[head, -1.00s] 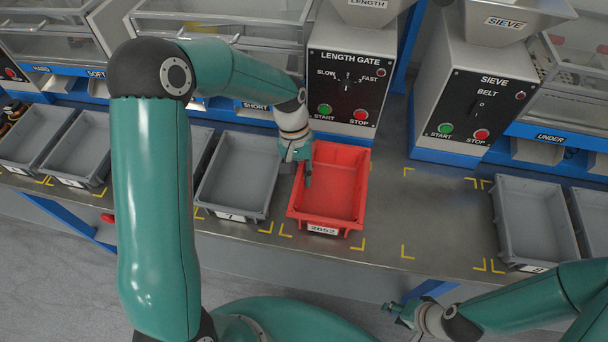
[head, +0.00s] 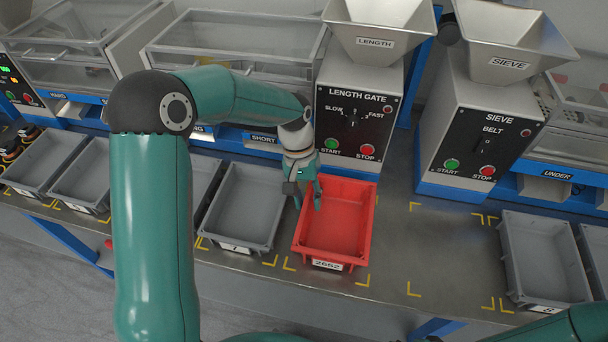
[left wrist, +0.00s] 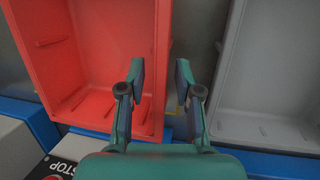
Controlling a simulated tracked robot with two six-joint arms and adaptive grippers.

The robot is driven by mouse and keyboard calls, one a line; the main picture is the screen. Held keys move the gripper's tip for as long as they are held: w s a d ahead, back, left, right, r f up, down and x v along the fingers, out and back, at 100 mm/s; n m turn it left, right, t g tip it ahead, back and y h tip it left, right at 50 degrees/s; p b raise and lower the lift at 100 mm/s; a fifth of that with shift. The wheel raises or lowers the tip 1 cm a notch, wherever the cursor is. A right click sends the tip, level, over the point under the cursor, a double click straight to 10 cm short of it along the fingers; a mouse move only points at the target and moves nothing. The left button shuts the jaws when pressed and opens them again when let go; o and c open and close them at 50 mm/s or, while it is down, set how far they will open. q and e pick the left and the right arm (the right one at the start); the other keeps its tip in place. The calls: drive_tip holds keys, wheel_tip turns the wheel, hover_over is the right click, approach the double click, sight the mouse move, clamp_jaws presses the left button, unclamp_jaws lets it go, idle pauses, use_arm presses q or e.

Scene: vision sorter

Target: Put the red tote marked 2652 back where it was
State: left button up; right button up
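The red tote (head: 342,228) marked 2652 stands empty on the metal bench, in front of the length gate machine, with yellow corner marks by its front corners. My left gripper (head: 309,198) is at its left wall, near the back corner. In the left wrist view, the gripper (left wrist: 159,76) is open, one finger on the tote's inner side and the other over the gap beside it. The red tote (left wrist: 100,55) fills the left of that view. I cannot tell whether the fingers touch it. My right gripper is out of view.
A grey tote (head: 243,207) marked 7 stands close on the left; it also shows in the wrist view (left wrist: 270,85). The length gate machine (head: 357,110) and sieve machine (head: 483,125) stand behind. Bare bench (head: 430,245) lies to the right, up to another grey tote (head: 540,258).

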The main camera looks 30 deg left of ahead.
use_arm(q)
drive_tip(key=v, duration=0.8)
drive_tip(key=shift+a+r, duration=0.15)
drive_tip(key=shift+r, duration=0.1)
drive_tip(key=shift+f, duration=0.1)
